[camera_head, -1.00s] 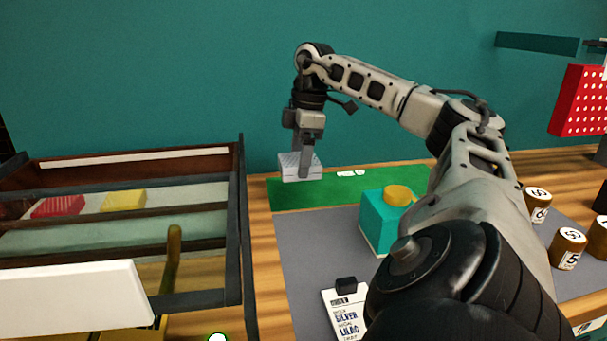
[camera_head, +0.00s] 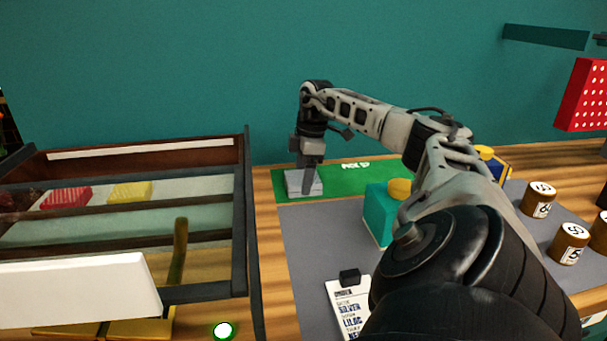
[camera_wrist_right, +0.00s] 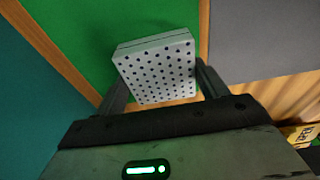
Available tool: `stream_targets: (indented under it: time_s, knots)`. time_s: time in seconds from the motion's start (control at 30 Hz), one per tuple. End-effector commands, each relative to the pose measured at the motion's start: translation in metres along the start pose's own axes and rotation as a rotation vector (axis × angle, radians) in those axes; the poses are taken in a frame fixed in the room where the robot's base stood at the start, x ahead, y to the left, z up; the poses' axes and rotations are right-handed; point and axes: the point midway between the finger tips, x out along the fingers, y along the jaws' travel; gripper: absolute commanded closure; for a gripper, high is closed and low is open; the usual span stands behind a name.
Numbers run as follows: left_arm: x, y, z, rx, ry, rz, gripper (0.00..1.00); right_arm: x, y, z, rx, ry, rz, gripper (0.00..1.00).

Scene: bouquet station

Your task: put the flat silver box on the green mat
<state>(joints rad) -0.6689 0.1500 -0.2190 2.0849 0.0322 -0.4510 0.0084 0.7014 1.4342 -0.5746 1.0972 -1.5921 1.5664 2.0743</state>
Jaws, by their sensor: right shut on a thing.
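The flat silver box (camera_head: 293,187) is at the left end of the green mat (camera_head: 345,182). My right gripper (camera_head: 307,186) comes down on it from above and is shut on it. In the right wrist view the silver box (camera_wrist_right: 158,66) has a dotted face and sits between the two fingers, with the green mat (camera_wrist_right: 75,35) beyond and beside it. I cannot tell whether the box touches the mat. My left gripper is not in view.
A glass-topped case (camera_head: 240,220) with red and yellow boxes stands at the left. A teal box (camera_head: 378,213) with a yellow top stands right of the mat's front. A printed card (camera_head: 349,307) lies on the grey mat (camera_head: 310,235). Numbered wooden cylinders (camera_head: 540,198) stand at the right.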

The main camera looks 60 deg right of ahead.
Motion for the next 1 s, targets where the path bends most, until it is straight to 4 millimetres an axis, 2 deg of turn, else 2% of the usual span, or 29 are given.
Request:
stream_targets:
  time_s: [0.07, 0.1, 0.17, 0.43, 0.57, 0.67, 1.0]
  knots:
    - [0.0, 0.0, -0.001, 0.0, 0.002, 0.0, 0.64, 0.002, 0.0, 0.0, 0.0, 0.0, 0.0, 0.54]
    - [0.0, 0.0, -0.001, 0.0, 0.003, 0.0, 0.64, 0.002, 0.0, 0.0, 0.0, 0.0, 0.0, 0.22]
    - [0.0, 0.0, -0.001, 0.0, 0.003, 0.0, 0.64, 0.002, 0.0, 0.0, 0.0, 0.0, 0.0, 0.06]
    - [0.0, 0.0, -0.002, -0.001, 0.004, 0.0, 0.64, 0.001, 0.0, 0.0, 0.0, 0.0, 0.0, 0.06]
    - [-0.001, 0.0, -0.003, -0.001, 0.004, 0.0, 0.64, -0.007, 0.0, 0.0, 0.0, 0.001, 0.001, 0.06]
    - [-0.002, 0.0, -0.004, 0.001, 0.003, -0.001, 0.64, -0.023, 0.001, -0.001, 0.0, 0.002, 0.003, 0.06]
    - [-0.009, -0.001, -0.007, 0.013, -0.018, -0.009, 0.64, -0.096, 0.0, -0.002, 0.0, 0.005, 0.001, 0.06]
